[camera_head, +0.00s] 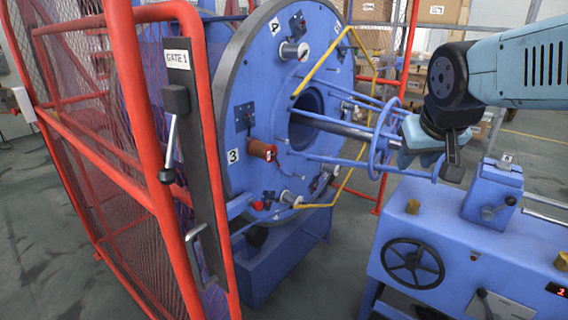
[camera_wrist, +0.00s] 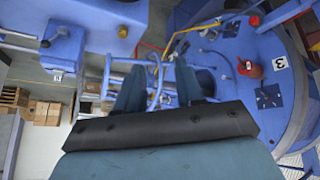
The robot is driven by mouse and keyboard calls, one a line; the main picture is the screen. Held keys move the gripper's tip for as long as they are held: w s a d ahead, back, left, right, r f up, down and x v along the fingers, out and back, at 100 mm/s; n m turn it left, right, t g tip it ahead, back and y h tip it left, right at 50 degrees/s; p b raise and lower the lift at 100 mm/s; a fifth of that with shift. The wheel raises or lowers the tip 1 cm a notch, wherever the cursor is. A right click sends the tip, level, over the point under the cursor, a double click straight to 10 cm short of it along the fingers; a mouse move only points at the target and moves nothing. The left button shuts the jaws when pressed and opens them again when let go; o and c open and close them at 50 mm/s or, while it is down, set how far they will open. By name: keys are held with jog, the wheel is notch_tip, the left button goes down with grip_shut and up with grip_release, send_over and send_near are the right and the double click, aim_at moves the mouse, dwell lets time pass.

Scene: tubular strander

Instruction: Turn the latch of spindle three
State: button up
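The blue strander disc (camera_head: 235,85) faces right. The label "3" (camera_head: 233,156) marks spindle three, which carries a red-brown bobbin (camera_head: 263,151). A dark plate with a small fitting (camera_head: 243,117), apparently its latch, sits above the label; its exact turn is too small to tell. In the wrist view the bobbin (camera_wrist: 249,69), label (camera_wrist: 280,63) and dark plate (camera_wrist: 268,96) are at the right. My gripper (camera_head: 430,155) is right of the disc, near the blue ring, well apart from spindle three. Its fingers (camera_wrist: 160,88) are spread with nothing between them.
A blue ring guide (camera_head: 378,140) and rods stand between my gripper and the disc. A yellow bent rail (camera_head: 318,75) crosses the disc face. The red mesh gate (camera_head: 135,90) is at left. A blue machine with a handwheel (camera_head: 412,263) is below my arm.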

jog(key=w+a+f+n+t+y, duration=0.1)
jog(key=w+f+n+t, duration=0.15)
jog(key=w, duration=1.15)
jog(key=w+f+n+t+y, duration=0.1)
jog(key=w+n+t, duration=0.15)
jog(key=w, duration=1.25)
jog(key=n+g+y, duration=0.6)
jog(key=y, duration=1)
send_near(276, 159)
jog(key=f+x, duration=0.1)
jog(key=x, duration=0.6)
jog(key=shift+f, duration=0.2)
jog(key=shift+w, duration=0.1)
jog(key=shift+c, duration=0.2)
grip_shut()
